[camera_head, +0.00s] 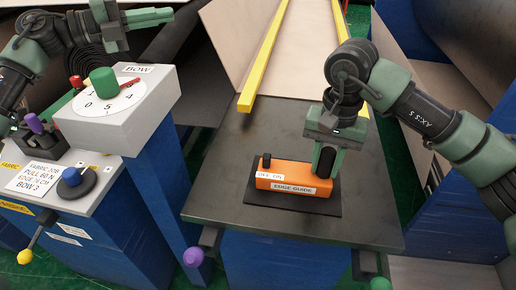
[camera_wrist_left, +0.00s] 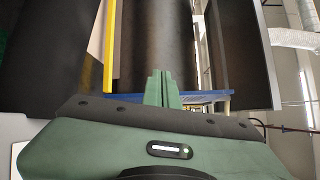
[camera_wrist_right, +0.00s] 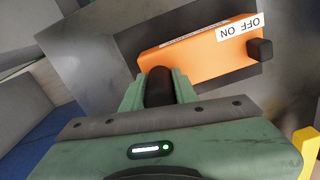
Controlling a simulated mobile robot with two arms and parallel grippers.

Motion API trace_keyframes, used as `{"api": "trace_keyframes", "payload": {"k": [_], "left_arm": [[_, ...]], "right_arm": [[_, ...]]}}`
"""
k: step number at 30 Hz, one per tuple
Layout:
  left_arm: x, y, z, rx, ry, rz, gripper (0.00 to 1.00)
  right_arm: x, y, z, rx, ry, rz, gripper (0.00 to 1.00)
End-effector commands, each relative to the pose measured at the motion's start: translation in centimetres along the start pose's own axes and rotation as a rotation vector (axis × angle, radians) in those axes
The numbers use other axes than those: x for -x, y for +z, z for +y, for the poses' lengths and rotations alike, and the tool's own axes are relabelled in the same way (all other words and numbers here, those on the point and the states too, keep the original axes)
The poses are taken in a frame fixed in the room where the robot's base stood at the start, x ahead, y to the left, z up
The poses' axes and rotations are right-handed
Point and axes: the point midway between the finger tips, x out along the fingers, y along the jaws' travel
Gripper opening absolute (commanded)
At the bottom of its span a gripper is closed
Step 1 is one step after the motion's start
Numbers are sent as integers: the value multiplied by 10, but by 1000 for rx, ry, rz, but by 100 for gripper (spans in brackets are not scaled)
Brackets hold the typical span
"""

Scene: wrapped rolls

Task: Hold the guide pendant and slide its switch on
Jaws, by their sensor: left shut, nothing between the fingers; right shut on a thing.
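The guide pendant (camera_head: 292,180) is an orange box labelled EDGE GUIDE, lying on a dark pad on the grey table. Its black switch knob (camera_head: 266,160) stands at the left end, by the OFF side of the OFF/ON label; the knob also shows in the right wrist view (camera_wrist_right: 260,50). My right gripper (camera_head: 325,160) is shut on the black grip (camera_wrist_right: 158,86) at the pendant's right end. My left gripper (camera_head: 168,15) is shut and empty, raised at the upper left, well away from the pendant; its closed fingers show in the left wrist view (camera_wrist_left: 161,88).
A grey console with a BOW dial and green knob (camera_head: 103,82) stands left of the table. A lower panel (camera_head: 40,182) carries blue and purple knobs. Yellow rails (camera_head: 262,60) run behind the table (camera_head: 222,180). The table left of the pendant is clear.

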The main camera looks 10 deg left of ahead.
Motion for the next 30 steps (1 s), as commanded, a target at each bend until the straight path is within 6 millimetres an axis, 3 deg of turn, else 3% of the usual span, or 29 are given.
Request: {"api": "trace_keyframes", "payload": {"k": [5,9,12,16,22,30], "left_arm": [[-42,-51,4,-357,274,197,0],[-73,-115,29,-782,469,519,0],[-81,-158,49,-1054,515,795,0],[-79,-198,68,-1302,498,1106,0],[-69,-227,82,-1494,433,1403,0],[-66,-232,85,-1533,410,1474,0]], "right_arm": [[-7,0,5,-8,17,-10,0],[-7,0,5,-7,17,-10,0],[-7,0,5,-7,17,-10,0],[-7,0,5,-8,17,-9,0],[-7,0,5,-8,17,-9,0],[-6,0,5,-8,17,-9,0]]}}
